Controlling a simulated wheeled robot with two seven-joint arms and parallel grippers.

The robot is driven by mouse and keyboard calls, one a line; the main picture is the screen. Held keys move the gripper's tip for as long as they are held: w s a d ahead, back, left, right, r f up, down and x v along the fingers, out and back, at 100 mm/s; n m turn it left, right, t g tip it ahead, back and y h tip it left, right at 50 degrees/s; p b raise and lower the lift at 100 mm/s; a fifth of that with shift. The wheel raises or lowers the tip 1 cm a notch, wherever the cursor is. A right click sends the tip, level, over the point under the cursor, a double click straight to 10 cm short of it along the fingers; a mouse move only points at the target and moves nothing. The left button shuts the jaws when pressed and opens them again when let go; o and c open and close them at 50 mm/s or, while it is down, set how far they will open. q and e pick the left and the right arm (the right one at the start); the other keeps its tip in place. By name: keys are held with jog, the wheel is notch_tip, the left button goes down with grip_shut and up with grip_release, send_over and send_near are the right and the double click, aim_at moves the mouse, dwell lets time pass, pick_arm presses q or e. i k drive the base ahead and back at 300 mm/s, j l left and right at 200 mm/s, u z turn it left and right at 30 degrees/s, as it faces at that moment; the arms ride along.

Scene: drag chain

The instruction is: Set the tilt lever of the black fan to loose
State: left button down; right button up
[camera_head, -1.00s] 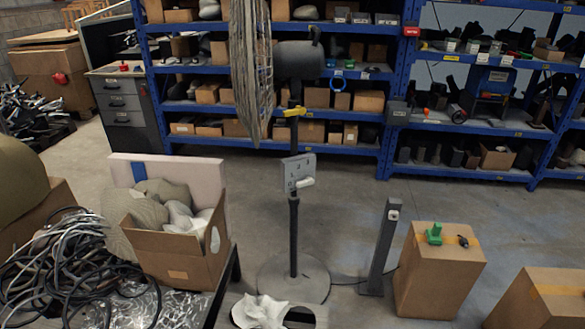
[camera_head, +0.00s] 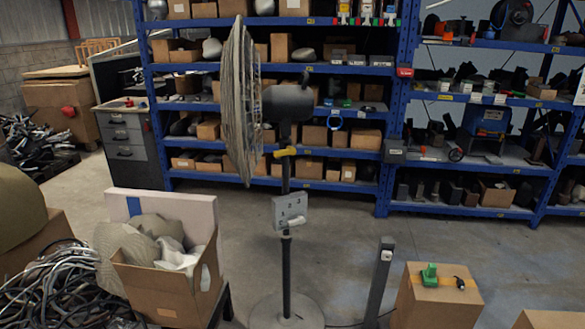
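The black fan (camera_head: 289,102) stands upright in the middle of the view, with its round grille (camera_head: 240,105) seen nearly edge-on and facing left. A yellow lever (camera_head: 285,152) sits on the pole just below the motor housing. A grey control panel (camera_head: 289,211) is fixed lower on the pole. The round base (camera_head: 287,312) rests on the floor. The lever is too small to tell whether it is tight or loose. Neither of my grippers shows in the view.
A cardboard box of cloth (camera_head: 170,285) and a pile of cables (camera_head: 55,290) stand at left. A short grey post (camera_head: 379,285) and a box with a green item (camera_head: 436,300) stand right of the fan. Blue shelves (camera_head: 350,70) line the back. Floor between is clear.

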aim_at(289, 151)
jog(key=i+l, duration=0.15)
jog(key=l, duration=0.3)
jog(key=i+l+u, duration=0.15)
jog(key=l, duration=0.35)
jog(key=i+l, duration=0.1)
jog(key=l, duration=0.35)
jog(key=i+l+u, duration=0.15)
jog(key=l, duration=0.35)
jog(key=i+l, duration=0.25)
jog(key=i+l+u, duration=0.1)
jog(key=i+l, duration=0.2)
jog(key=i, duration=0.2)
